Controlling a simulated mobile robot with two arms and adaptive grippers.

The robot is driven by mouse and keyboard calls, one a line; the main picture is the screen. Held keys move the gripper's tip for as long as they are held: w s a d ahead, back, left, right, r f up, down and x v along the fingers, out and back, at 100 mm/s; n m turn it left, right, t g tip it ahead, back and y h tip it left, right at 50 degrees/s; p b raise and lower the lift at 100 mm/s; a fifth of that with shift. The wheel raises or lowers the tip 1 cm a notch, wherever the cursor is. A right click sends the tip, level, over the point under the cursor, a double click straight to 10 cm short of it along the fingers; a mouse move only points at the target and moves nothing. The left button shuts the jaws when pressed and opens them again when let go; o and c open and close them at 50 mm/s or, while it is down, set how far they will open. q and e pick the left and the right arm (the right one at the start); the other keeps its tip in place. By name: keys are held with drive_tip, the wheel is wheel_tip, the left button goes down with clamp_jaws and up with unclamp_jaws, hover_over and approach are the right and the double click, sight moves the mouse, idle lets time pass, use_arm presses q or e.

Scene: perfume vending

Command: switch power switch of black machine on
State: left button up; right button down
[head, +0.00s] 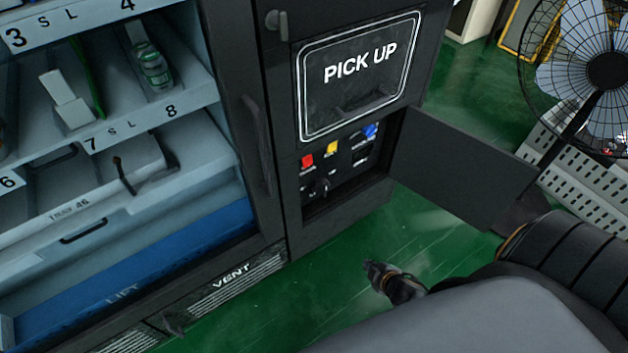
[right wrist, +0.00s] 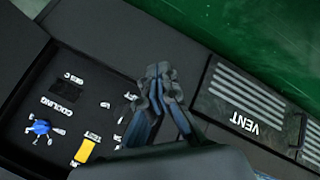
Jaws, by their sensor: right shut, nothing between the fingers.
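The black machine (head: 235,110) fills the left and middle of the head view. Its recessed control panel (head: 309,201) below the PICK UP window has a red control (head: 307,160), a yellow one (head: 332,147), a blue one (head: 370,130) and small dark controls. I cannot tell which is the power switch. My right gripper (head: 373,269) is shut and empty, in front of the machine over the green floor. In the right wrist view the shut fingertips (right wrist: 158,72) overlap the panel's edge, hiding part of it; the blue knob (right wrist: 40,127) and yellow knob (right wrist: 84,150) show upside down. Contact is unclear.
The panel's black door (head: 460,172) stands open to the right. A fan (head: 606,71) stands at the upper right. The VENT grille (head: 232,282) is low on the machine, also in the right wrist view (right wrist: 245,95). Green floor (head: 440,245) is clear in front.

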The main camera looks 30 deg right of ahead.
sight(309, 164)
drive_tip(key=w+d+r+n+t+b, duration=0.2)
drive_tip(key=w+r+n+t+b, duration=0.3)
drive_tip(key=w+r, duration=0.45)
use_arm(q)
drive_tip(key=w+r+t+b, duration=0.2)
drive_tip(key=w+r+b, duration=0.2)
drive_tip(key=r, duration=1.2)
drive_tip(key=shift+d+t+b, duration=0.3)
drive_tip(key=shift+b, duration=0.95)
use_arm(e)
drive_tip(key=w+a+r+n+t+y, duration=0.1)
drive_tip(key=w+a+r+n, duration=0.1)
drive_tip(key=r, duration=0.3)
drive_tip(key=w+a+r+n+t+y, duration=0.2)
drive_tip(key=r+n, duration=0.1)
drive_tip(key=r, duration=0.2)
drive_tip(key=shift+w+r, duration=0.2)
drive_tip(key=shift+r, duration=0.1)
